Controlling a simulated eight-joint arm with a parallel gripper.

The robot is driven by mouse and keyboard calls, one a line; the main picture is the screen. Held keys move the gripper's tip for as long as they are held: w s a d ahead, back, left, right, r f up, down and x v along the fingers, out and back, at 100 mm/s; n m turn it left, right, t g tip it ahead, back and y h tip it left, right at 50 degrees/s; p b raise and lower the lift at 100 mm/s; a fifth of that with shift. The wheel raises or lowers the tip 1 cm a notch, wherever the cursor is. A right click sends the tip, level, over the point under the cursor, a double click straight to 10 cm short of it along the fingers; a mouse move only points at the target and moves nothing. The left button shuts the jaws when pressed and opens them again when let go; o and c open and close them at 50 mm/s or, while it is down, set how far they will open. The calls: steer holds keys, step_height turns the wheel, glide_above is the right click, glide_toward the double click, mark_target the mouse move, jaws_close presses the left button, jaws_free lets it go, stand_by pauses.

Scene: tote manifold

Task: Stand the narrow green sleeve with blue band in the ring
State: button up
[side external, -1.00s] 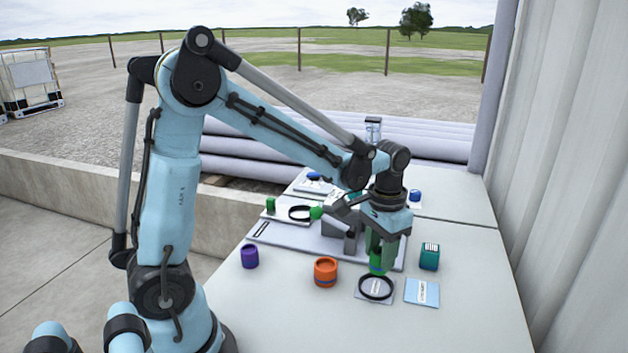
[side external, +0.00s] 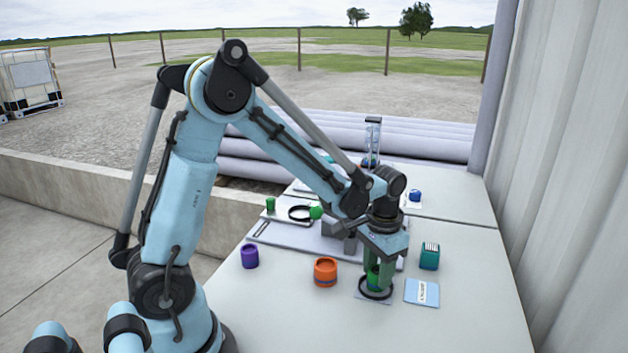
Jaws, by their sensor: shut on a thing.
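The narrow green sleeve with the blue band (side external: 373,281) is between the fingers of my gripper (side external: 378,277), which is shut on it. The sleeve looks upright. Its lower end is at the black ring (side external: 376,294), seemingly inside its outline. The ring lies on a small plate at the front of the table. The fingers partly hide the sleeve and the ring's back edge, so I cannot tell whether the sleeve touches the plate.
An orange sleeve (side external: 325,272) and a purple one (side external: 250,256) stand to the left. A teal block (side external: 429,256) and a light blue card (side external: 422,292) are to the right. Behind are a grey tray (side external: 285,240) and another black ring (side external: 300,212).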

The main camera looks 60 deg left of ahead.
steer(key=o, duration=1.2)
step_height(320, 180, up, 12)
steer(key=t, duration=0.6)
glide_toward(378, 270)
steer(key=s+d+r, duration=0.2)
steer(key=s+r, duration=0.1)
steer(key=r, duration=0.1)
steer(key=shift+s+d+f+t, duration=0.25)
steer(key=shift+s+f+t, duration=0.25)
steer(key=shift+t, duration=0.1)
